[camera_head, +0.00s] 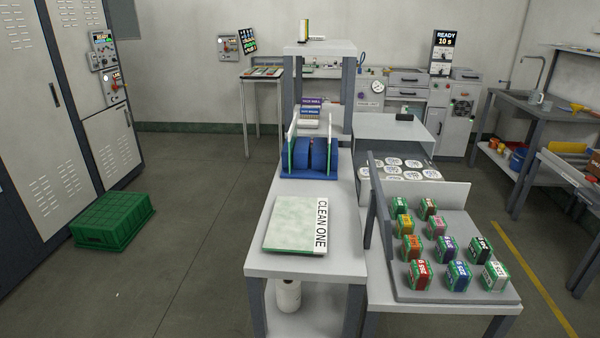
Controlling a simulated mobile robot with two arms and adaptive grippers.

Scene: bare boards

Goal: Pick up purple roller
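I cannot make out a clearly purple roller. A dark blue rounded piece, perhaps a roller or a brush (318,152), sits in a blue stand (315,173) on the light grey bench. A tiny pink or purple spot shows at its top, too small to identify. Thin upright boards with green edges (293,135) stand in the same blue stand. A pale green board marked "CLEAN ONE" (290,222) lies flat nearer me on the bench. Neither of my grippers is in view.
A grey tray (408,280) with several coloured labelled blocks stands at the right. Behind it are several round white-topped items (404,166). A green crate (113,220) lies on the left floor. The floor between crate and bench is clear. A tall cabinet (45,110) stands far left.

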